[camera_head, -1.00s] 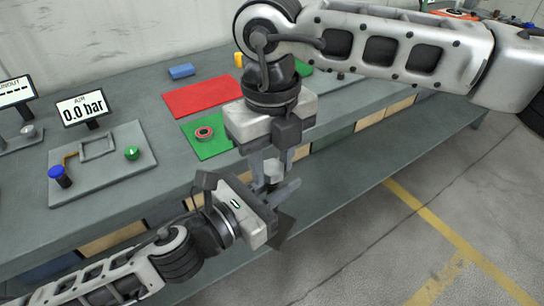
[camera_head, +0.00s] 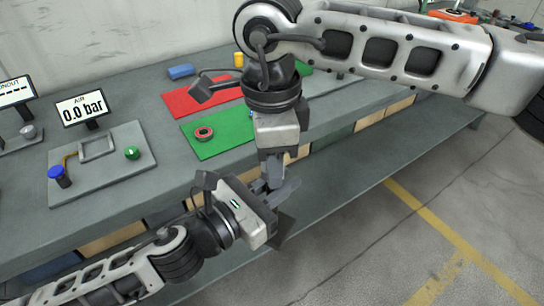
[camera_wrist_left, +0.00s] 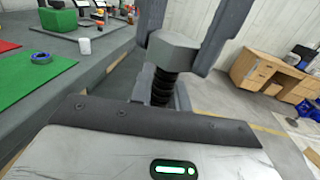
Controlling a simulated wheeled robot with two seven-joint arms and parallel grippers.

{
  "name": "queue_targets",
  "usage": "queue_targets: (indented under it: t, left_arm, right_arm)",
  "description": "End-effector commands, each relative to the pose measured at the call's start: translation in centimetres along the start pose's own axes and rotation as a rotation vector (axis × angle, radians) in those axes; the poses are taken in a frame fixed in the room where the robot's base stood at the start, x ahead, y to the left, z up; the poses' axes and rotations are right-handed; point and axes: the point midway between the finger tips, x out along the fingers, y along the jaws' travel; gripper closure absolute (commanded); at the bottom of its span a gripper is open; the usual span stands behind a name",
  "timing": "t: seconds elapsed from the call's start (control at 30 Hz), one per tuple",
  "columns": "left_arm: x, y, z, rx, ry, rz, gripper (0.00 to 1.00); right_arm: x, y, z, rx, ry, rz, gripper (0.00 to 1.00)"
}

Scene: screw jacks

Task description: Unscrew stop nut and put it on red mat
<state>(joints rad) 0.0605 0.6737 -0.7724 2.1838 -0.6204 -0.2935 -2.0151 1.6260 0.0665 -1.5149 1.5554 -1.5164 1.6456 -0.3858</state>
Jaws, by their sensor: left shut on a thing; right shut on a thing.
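A grey block that looks like the stop nut (camera_wrist_left: 172,52) sits at the top of a dark threaded screw (camera_wrist_left: 165,88) in the left wrist view. My right gripper (camera_head: 271,173) comes down from above and is shut on the nut, its fingers on either side. My left gripper (camera_head: 282,192) is shut on the jack lower down, in front of the bench. The jack is mostly hidden by the fingers in the head view. The red mat (camera_head: 182,101) lies on the bench behind, partly covered by my right wrist parts.
A green mat (camera_head: 225,147) with a red ring (camera_head: 204,133) lies in front of the red mat. A blue ring (camera_wrist_left: 41,57) shows on green in the left wrist view. A grey panel (camera_head: 105,172), an air display (camera_head: 83,108) and a blue block (camera_head: 181,71) are on the bench.

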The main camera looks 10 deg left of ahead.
Motion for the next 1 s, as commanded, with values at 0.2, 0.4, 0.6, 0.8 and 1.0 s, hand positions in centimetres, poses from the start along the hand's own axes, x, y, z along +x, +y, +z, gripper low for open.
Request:
queue_targets:
  t: [0.2, 0.4, 0.6, 0.8, 1.0]
  left_arm:
    - [0.0, 0.0, 0.3, 0.002, -0.007, -0.002, 1.00]
    - [0.0, 0.0, 0.3, 0.002, -0.007, -0.002, 1.00]
    - [0.0, 0.0, 0.3, 0.002, -0.007, -0.002, 1.00]
    - [0.0, 0.0, 0.3, 0.002, -0.007, -0.002, 1.00]
    - [0.0, 0.0, 0.3, 0.002, -0.008, -0.002, 1.00]
  right_arm:
    - [0.0, 0.0, 0.0, 0.001, -0.001, 0.000, 0.93]
    - [-0.2, 0.0, 0.0, 0.002, -0.001, 0.000, 0.93]
    - [-0.8, 0.0, 0.0, 0.002, -0.001, -0.001, 0.93]
    - [-1.5, 0.0, 0.0, 0.002, -0.001, 0.000, 0.93]
    - [-2.1, 0.0, 0.0, 0.002, -0.001, 0.000, 0.93]
